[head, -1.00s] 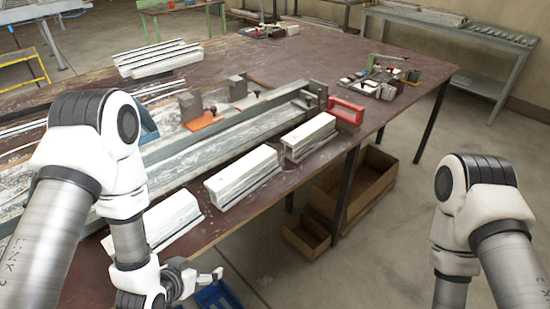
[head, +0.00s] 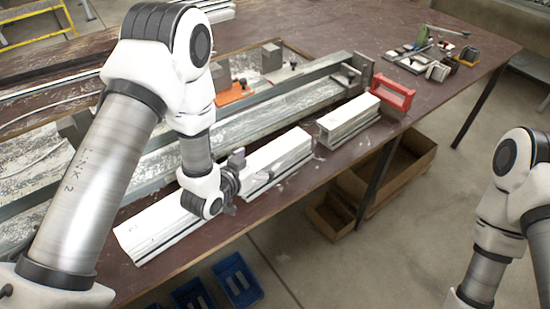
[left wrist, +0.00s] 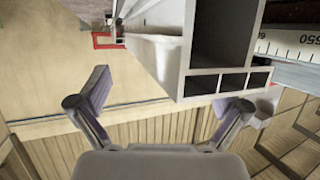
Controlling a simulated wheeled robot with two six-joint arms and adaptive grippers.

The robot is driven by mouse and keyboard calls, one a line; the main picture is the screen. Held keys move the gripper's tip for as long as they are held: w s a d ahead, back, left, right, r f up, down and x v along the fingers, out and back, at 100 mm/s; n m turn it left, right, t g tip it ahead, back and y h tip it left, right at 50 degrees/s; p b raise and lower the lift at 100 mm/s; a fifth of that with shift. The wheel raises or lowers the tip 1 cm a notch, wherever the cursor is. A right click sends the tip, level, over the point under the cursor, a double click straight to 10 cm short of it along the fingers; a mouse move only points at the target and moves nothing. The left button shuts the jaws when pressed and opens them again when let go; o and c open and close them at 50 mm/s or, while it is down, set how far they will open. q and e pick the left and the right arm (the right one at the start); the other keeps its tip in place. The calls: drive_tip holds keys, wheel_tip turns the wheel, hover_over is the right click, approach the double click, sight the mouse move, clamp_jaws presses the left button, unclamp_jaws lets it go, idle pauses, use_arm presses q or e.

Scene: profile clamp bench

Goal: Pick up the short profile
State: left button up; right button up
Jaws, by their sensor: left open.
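Three white profiles lie in a row along the front of the brown table: a left one (head: 160,228), a middle one (head: 278,158) and a right one (head: 348,118), which looks shortest. My left gripper (head: 236,184) is at the near end of the middle profile, its arm reaching over the left one. In the left wrist view my left gripper (left wrist: 165,100) is open and empty. A hollow profile end (left wrist: 222,50) shows large beyond it, toward the right finger; I cannot tell whether they touch. My right gripper is out of view.
A grey clamp rail (head: 300,98) runs behind the profiles. A red block (head: 393,93) stands past the right profile. Small tools and parts (head: 435,65) lie farther right. Blue bins (head: 237,282) and cardboard boxes (head: 400,170) are below the table edge.

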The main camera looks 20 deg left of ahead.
sight(267, 154)
use_arm(q)
drive_tip(key=x, duration=0.4)
drive_tip(key=shift+p, duration=0.35)
drive_tip(key=shift+s+r, duration=0.1)
drive_tip(key=c, duration=1.7)
